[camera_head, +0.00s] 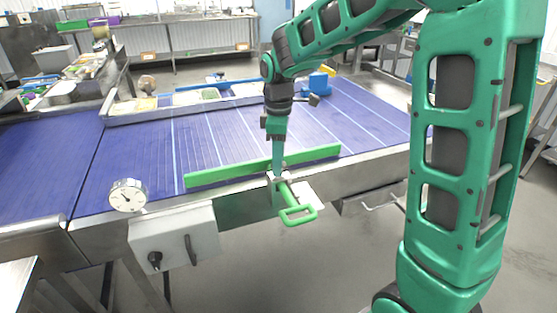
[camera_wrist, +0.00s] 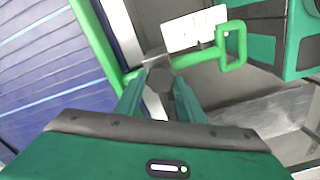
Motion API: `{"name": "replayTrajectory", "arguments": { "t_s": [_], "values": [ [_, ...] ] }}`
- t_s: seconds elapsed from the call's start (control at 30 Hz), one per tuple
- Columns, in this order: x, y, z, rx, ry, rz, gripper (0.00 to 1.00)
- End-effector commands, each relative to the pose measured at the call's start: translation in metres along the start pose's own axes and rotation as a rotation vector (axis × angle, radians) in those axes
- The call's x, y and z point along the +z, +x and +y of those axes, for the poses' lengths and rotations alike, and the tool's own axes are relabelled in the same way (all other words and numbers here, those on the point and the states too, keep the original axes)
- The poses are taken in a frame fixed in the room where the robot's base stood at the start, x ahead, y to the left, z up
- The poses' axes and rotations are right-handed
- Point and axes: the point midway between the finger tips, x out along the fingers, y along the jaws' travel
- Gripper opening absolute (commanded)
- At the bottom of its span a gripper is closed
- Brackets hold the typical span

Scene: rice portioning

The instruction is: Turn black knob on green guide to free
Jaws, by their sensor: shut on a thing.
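A long green guide (camera_head: 225,173) lies along the near edge of the blue conveyor belt. It has a green loop handle (camera_head: 298,214) reaching out over the front edge. My gripper (camera_head: 276,176) points down at the joint between guide and handle. In the wrist view, my gripper (camera_wrist: 166,88) has its two green fingers on either side of a dark round knob (camera_wrist: 187,100) and is shut on it. The guide (camera_wrist: 98,42) and handle (camera_wrist: 232,46) also show there. In the head view the knob is hidden by my fingers.
A white plate (camera_head: 307,195) sits beside the handle. A round dial gauge (camera_head: 128,195) and a grey control box (camera_head: 174,239) are at the belt's front left. A blue object (camera_head: 317,84) stands on the far side. The belt (camera_head: 140,150) around the guide is mostly clear.

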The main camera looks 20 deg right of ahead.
Motion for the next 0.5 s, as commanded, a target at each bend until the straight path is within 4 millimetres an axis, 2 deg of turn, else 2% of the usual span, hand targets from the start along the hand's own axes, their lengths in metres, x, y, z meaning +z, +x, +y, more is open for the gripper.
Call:
{"name": "replayTrajectory", "arguments": {
  "t_s": [0.43, 0.47, 0.5],
  "values": [
    [-0.0002, -0.0031, 0.0049, 0.013, -0.004, 0.006, 0.13],
    [-0.0001, -0.0031, 0.005, 0.013, -0.003, 0.006, 0.38],
    [0.0, -0.0032, 0.0049, 0.012, -0.003, 0.006, 0.47]
  ]
}}
